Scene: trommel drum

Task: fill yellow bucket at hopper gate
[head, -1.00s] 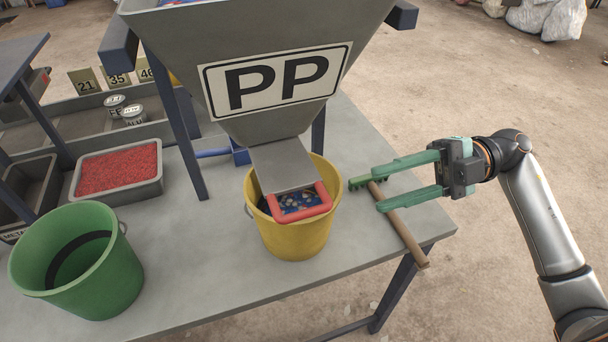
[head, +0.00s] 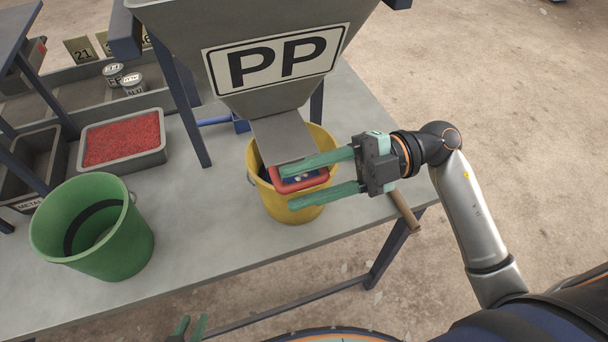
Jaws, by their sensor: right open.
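The yellow bucket (head: 291,205) stands on the table under the spout (head: 282,137) of the grey hopper (head: 270,102) marked PP. A red handle frame (head: 282,186) at the spout's lower end sits over the bucket's mouth, with blue multicoloured material showing inside it. My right gripper (head: 287,187) is open, its green fingers reaching in from the right. In the picture one finger crosses the handle's top and the other passes below it; contact cannot be told. The fingers hide part of the bucket. My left gripper (head: 190,328) shows only its two spread fingertips at the bottom edge.
A green bucket (head: 133,245) stands at the left on the table (head: 195,262). A tray of red granules (head: 123,139) and two cans lie behind it. A wooden-handled tool (head: 405,212) lies at the table's right edge, partly hidden by my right gripper.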

